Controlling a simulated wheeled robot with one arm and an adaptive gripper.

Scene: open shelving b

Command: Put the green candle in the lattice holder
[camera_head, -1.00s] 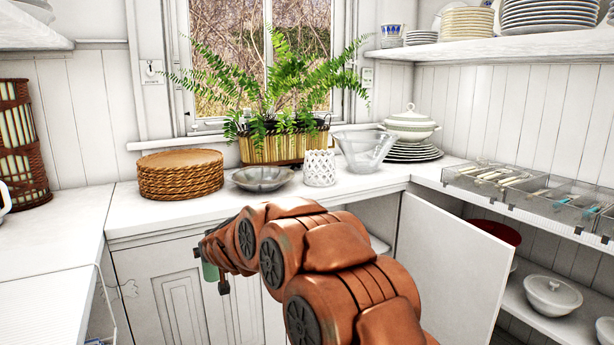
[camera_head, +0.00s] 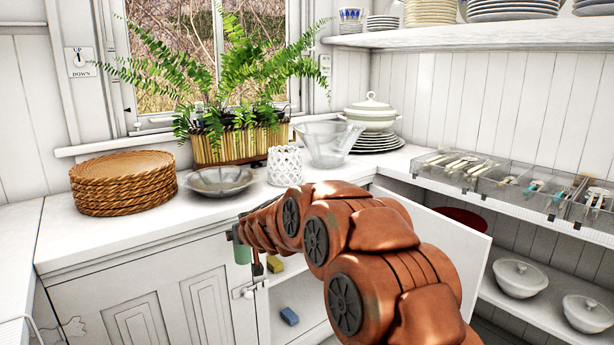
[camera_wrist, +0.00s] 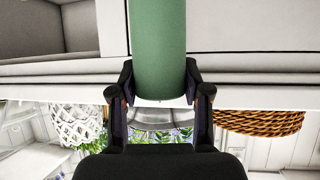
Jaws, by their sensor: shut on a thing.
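The green candle (camera_wrist: 158,45) is held between the two fingers of my gripper (camera_wrist: 158,85) in the wrist view. In the head view the candle (camera_head: 242,252) shows partly, below the end of my arm, in front of the counter's front edge. My gripper (camera_head: 250,258) is shut on it, mostly hidden by my arm. The white lattice holder (camera_head: 284,165) stands upright on the counter, behind and to the right of my gripper, apart from it. The holder also shows at the left of the wrist view (camera_wrist: 75,122).
A glass dish (camera_head: 218,181) stands left of the holder, a glass bowl (camera_head: 330,145) right of it. A fern planter (camera_head: 240,144) is behind. Woven mats (camera_head: 124,184) are stacked at left. An open cabinet door (camera_head: 450,240) is right of my arm. The counter's front strip is clear.

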